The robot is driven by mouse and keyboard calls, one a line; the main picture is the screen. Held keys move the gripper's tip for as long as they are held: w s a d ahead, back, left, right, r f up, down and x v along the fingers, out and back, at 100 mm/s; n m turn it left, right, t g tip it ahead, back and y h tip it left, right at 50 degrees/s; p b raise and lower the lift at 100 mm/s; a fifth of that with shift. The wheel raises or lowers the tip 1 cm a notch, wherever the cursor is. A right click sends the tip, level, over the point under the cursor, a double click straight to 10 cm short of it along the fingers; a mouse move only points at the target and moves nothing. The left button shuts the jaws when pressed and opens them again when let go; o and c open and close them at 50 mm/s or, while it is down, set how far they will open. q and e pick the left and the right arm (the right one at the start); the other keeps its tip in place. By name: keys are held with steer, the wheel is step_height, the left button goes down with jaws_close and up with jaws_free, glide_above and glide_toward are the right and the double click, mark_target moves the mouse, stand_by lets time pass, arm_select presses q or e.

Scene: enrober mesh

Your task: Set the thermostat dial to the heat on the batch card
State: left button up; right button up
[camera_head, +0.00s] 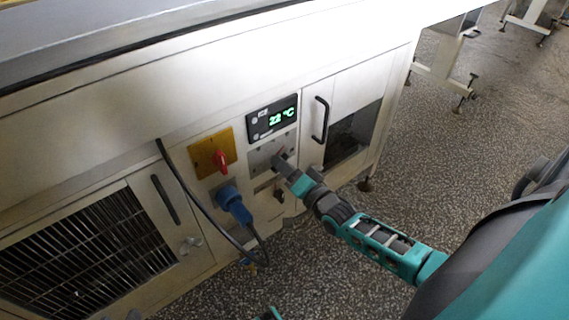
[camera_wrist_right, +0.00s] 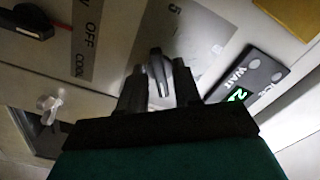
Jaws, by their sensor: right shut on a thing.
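The thermostat dial (camera_wrist_right: 158,66) is a dark grey knob on a pale grey plate (camera_wrist_right: 205,35), with a "5" legible on the plate. My right gripper (camera_wrist_right: 160,88) is shut on the dial, one finger on each side. In the head view the right gripper (camera_head: 284,164) reaches the panel from the right and mostly hides the dial. Above it, a black display (camera_head: 272,117) glows green and seems to read 22 °C. It shows partly in the wrist view (camera_wrist_right: 246,78).
Left of the dial are a yellow plate (camera_head: 203,159) with a red switch (camera_head: 221,162), a blue plug (camera_head: 233,204) and a hanging dark cable (camera_head: 200,205). A black door handle (camera_head: 320,119) is to the right. The speckled floor (camera_head: 430,170) is open at the right.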

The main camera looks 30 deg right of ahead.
arm_select(q)
steer(key=shift+a+r+p, duration=0.3)
steer(key=shift+r+p, duration=0.4)
steer(key=shift+p, duration=0.25)
arm_select(e)
steer(key=n, duration=2.9)
arm_select(q)
steer(key=shift+s+f, duration=0.1)
arm_select(e)
steer(key=o, duration=0.7)
